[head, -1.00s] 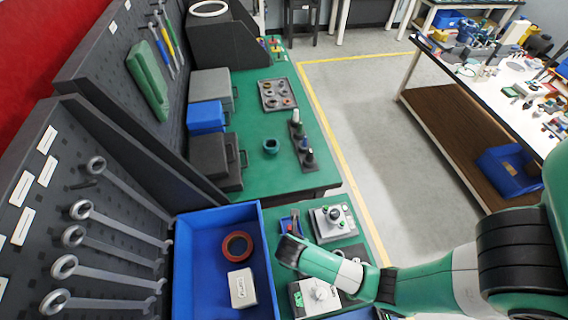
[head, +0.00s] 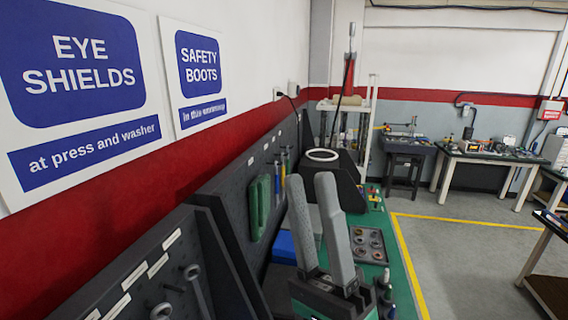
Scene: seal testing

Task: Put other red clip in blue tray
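My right gripper (head: 309,182) is raised near the middle of the head view, its two long grey fingers pointing up. A narrow gap shows between the fingers, and I see nothing held there. My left gripper is not in view.
A green bench (head: 402,285) runs away behind the gripper, with a grey tray of rings (head: 370,243) on it. A dark tool board (head: 235,210) with green and long-handled tools stands at left. Grey floor (head: 460,260) lies open at right.

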